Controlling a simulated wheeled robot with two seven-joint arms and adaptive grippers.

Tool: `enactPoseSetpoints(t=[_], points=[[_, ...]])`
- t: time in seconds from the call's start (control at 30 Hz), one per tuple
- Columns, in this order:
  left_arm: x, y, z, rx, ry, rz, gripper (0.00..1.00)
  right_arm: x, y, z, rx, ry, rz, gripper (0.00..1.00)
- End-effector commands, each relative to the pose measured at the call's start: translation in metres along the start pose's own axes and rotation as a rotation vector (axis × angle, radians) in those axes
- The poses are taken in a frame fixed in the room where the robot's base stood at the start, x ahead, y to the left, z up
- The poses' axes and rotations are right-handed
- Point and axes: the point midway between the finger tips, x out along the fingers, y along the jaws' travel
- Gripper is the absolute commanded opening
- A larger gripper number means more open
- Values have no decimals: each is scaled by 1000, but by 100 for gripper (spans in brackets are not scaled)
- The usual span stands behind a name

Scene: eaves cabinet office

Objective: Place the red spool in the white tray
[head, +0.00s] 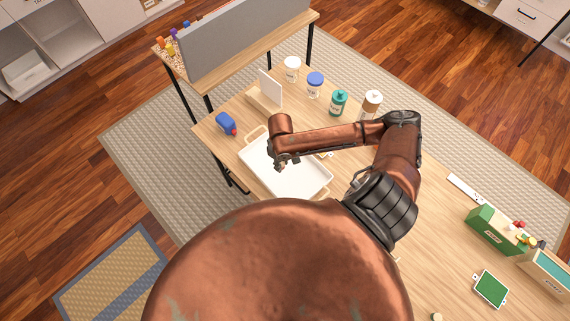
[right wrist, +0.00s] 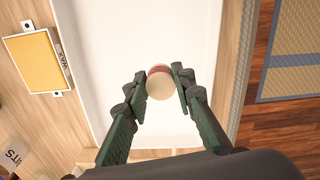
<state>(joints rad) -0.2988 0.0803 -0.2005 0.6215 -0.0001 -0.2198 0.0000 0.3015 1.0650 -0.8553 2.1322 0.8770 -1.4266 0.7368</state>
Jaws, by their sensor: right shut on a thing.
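The red spool (right wrist: 158,71) shows in the right wrist view as a round piece with a pale cream end and a red band. My right gripper (right wrist: 161,80) is shut on it, one dark green finger on each side. In the head view my right gripper (head: 281,165) is over the white tray (head: 300,188), and the spool cannot be made out there. The white tray (right wrist: 108,40) fills the middle of the right wrist view beneath the spool. I cannot tell how high the spool is above the tray floor. My left gripper is not in view.
A yellow pad marked WAX (right wrist: 33,62) lies beside the tray. A blue bottle (head: 226,123) lies near the tray's far left. Several jars, such as the teal one (head: 338,103), stand behind my arm. A green box (head: 492,231) stands far right on the wooden table.

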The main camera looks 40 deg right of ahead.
Motion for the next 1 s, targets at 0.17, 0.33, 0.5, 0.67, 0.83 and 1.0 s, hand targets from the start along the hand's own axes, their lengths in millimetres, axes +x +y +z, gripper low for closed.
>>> enactPoseSetpoints(t=[0.17,0.33,0.5,0.67,0.83,1.0], points=[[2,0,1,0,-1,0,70,30,21,-5,1,-3,-1,9],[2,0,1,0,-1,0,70,40,29,-7,-1,-1,-2,9],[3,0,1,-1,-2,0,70,53,34,-8,1,-3,-3,9],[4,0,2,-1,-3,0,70,74,34,-8,-1,-2,-2,9],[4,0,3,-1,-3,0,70,76,34,-8,-2,-1,-1,9],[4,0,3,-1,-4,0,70,78,34,-8,-1,-2,-1,9]])
